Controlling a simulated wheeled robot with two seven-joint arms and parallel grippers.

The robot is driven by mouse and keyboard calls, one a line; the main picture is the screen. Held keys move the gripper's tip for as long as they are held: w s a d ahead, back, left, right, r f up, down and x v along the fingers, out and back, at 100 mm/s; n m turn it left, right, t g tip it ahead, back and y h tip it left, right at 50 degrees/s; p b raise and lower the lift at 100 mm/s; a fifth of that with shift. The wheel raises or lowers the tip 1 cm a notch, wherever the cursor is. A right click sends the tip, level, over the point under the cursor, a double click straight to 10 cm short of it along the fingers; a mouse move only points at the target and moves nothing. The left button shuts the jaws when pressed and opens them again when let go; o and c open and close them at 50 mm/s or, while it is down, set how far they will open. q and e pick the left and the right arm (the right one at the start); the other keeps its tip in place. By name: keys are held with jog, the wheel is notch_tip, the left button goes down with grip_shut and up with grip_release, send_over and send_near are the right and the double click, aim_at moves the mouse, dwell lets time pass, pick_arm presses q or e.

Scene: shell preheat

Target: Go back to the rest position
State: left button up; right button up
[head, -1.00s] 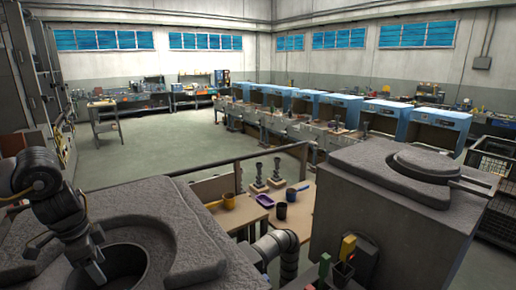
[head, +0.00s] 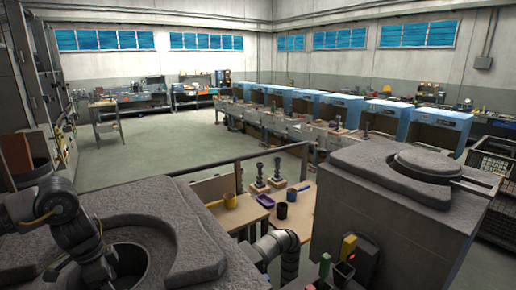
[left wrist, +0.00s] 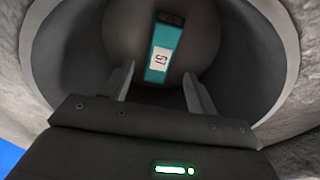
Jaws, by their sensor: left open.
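My left gripper (head: 98,274) is at the round opening of the grey stone-topped furnace (head: 205,232) at lower left in the head view. In the left wrist view my left gripper (left wrist: 160,78) is open, its fingers apart inside the round well. A teal block with a white label (left wrist: 160,52) shows at the bottom of the well, beyond and between the fingertips; the jaws are not closed on it. The head view does not show the fingertips clearly. My right gripper is not in view.
A second grey furnace (head: 385,215) with a round lid stands at right. A rail runs behind the left furnace. Open floor lies beyond.

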pick_arm(q)
notch_tip(320, 180, down, 4)
jog(key=shift+d+r, duration=0.1)
jog(key=shift+w+r, duration=0.2)
jog(key=shift+r, duration=0.75)
notch_tip(320, 180, up, 11)
jog(key=shift+f, duration=0.2)
